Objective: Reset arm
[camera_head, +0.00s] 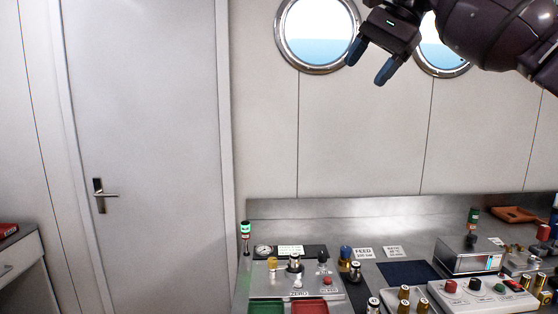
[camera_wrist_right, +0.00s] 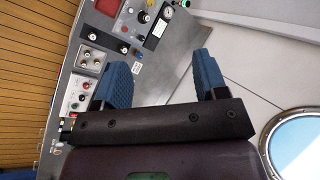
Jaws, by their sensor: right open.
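My right gripper (camera_head: 370,64) hangs high at the upper right of the head view, in front of the wall and the portholes. Its two blue fingers are apart with nothing between them. It is well above the workbench and touches nothing. In the right wrist view the right gripper (camera_wrist_right: 163,82) also shows open and empty, with the bench panel beyond it. My left gripper is in neither view.
A metal bench (camera_head: 346,210) with fill equipment runs along the lower right. It holds a gauge panel (camera_head: 310,287), a metal box (camera_head: 467,257), a white knob panel (camera_head: 480,296) and green and red trays (camera_head: 266,307). A closed door (camera_head: 145,130) is at left. Portholes (camera_head: 318,32) are behind my right arm.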

